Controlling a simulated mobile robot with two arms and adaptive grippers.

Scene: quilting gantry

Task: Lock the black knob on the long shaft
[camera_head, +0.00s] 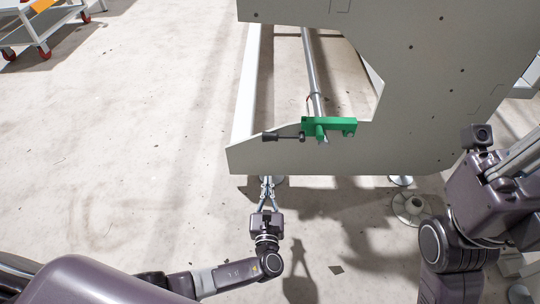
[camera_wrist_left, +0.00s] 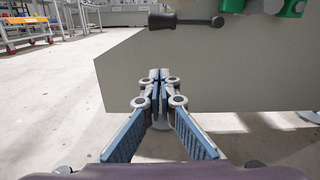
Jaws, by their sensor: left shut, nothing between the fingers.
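The black knob (camera_head: 270,137) sits at the left end of a short dark lever beside a green bracket (camera_head: 330,124) on the gantry's side plate. The long silver shaft (camera_head: 312,70) runs back from the green bracket. In the left wrist view the black knob (camera_wrist_left: 162,21) and its lever lie across the top, above the fingers. My left gripper (camera_head: 267,180) is shut and empty, in front of and below the knob, apart from it. Its closed fingertips (camera_wrist_left: 158,76) show against the plate in the left wrist view. My right arm shows at the right; its fingers are out of view.
The large pale gantry plate (camera_head: 420,140) fills the upper right, with its lower edge just beyond my left gripper. Round levelling feet (camera_head: 411,207) stand on the floor under it. A white cart (camera_head: 40,28) with red wheels stands at the far left. The floor at left is clear.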

